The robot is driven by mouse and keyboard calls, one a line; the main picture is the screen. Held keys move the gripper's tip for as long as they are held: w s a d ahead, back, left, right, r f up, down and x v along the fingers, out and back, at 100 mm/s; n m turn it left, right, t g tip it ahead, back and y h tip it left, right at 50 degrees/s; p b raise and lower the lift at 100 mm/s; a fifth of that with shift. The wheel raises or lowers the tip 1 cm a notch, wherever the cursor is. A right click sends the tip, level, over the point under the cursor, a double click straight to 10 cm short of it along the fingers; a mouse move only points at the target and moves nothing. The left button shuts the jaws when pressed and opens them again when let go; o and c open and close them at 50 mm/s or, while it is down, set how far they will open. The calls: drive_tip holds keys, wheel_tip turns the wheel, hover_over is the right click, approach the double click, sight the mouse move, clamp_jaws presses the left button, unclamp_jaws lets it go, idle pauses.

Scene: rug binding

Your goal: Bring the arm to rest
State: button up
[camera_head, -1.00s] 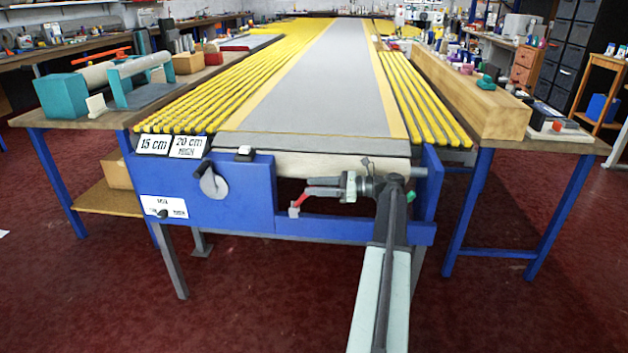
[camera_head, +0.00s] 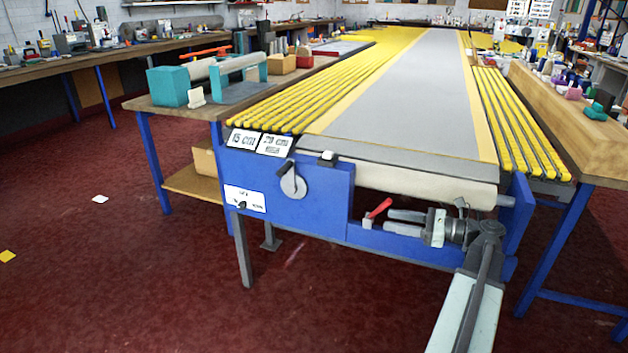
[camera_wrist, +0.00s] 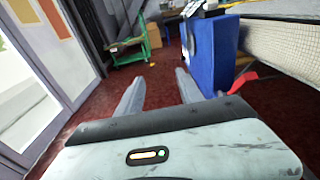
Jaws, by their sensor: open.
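My arm reaches up from the bottom right of the head view. My gripper (camera_head: 392,222) is held sideways in front of the blue end frame of the long table, pointing left. Its two fingers are apart with nothing between them. In the wrist view my gripper (camera_wrist: 158,88) also shows two spread, empty fingers, with the red floor between and beyond them. A red lever (camera_head: 379,208) on the blue frame (camera_head: 300,205) lies just left of the fingertips in the head view. I cannot tell whether they touch.
The long table carries a grey sheet (camera_head: 415,95) between yellow strips. A crank (camera_head: 292,184) sits on its front. A side bench with a teal device (camera_head: 168,87) stands left. The red floor (camera_head: 130,270) at left is clear except for small scraps. The wrist view shows a green cart (camera_wrist: 130,52).

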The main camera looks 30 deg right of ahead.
drive_tip(key=w+a+f+n+g+y, duration=0.15)
drive_tip(key=w+a, duration=0.25)
drive_tip(key=a, duration=0.5)
drive_tip(key=w+a+f+n+g+y, duration=0.1)
drive_tip(key=w+a+n+g, duration=0.2)
drive_tip(key=a, duration=0.6)
drive_tip(key=w+a+f+n+g+y, duration=0.1)
drive_tip(key=w+a+g, duration=0.3)
drive_tip(key=a, duration=0.5)
drive_tip(key=s+a+f+n+g+h, duration=0.1)
drive_tip(key=a+f+n+g+h, duration=0.2)
drive_tip(key=a+f, duration=0.5)
drive_tip(key=s+a+f+n+g+h, duration=0.1)
drive_tip(key=a+f+n+g+h, duration=0.3)
drive_tip(key=a, duration=0.8)
drive_tip(key=s+f+n+t+h, duration=0.1)
drive_tip(key=s+f+n+h, duration=0.3)
drive_tip(key=n, duration=0.5)
drive_tip(key=w+d+f+n+t+h, duration=0.1)
drive_tip(key=w+d+f+n+h, duration=0.15)
drive_tip(key=d+n, duration=0.5)
wheel_tip(320, 180, up, 33)
drive_tip(key=p, duration=3.3)
drive_tip(key=shift+s+m+h, duration=0.4)
drive_tip(key=shift+s, duration=0.05)
